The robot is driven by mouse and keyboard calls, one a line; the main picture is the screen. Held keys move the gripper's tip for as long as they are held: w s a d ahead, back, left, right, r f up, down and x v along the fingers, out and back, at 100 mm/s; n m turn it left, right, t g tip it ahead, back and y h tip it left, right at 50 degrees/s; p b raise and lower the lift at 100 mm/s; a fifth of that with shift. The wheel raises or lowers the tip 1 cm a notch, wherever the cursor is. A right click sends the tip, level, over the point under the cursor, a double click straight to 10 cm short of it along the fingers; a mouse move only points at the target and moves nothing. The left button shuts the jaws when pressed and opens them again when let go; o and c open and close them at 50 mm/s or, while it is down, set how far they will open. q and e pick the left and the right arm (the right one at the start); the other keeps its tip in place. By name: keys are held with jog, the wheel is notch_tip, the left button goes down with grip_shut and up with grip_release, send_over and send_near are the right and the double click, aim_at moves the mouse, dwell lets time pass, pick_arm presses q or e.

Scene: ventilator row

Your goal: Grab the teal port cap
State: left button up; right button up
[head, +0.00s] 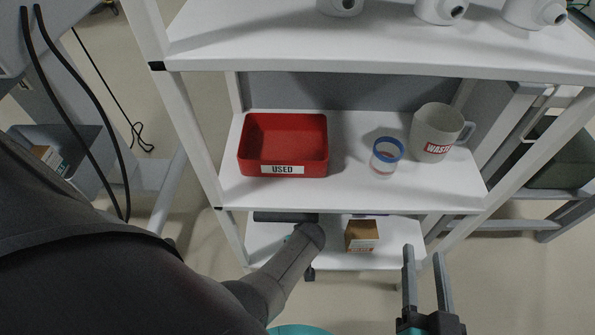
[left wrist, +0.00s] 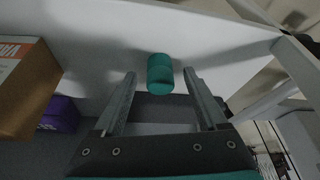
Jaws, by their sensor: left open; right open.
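The teal port cap (left wrist: 160,80), a small ribbed cylinder, shows in the left wrist view against the white lower shelf (left wrist: 225,50). My left gripper (left wrist: 159,73) is open, with one finger on each side of the cap in the picture and a gap on both sides. I cannot tell how far the fingertips are from it in depth. In the head view my left arm reaches to the lower shelf and hides the gripper and most of the cap's area. My right gripper (head: 423,252) is open and empty in front of the rack at lower right.
A brown box (head: 361,237) stands on the lower shelf; it also shows in the left wrist view (left wrist: 28,90), beside a purple box (left wrist: 60,114).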

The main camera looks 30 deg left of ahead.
pick_arm(q)
jog(key=shift+f, duration=0.2)
jog(key=shift+c, duration=0.3)
grip_shut()
dwell(0.4)
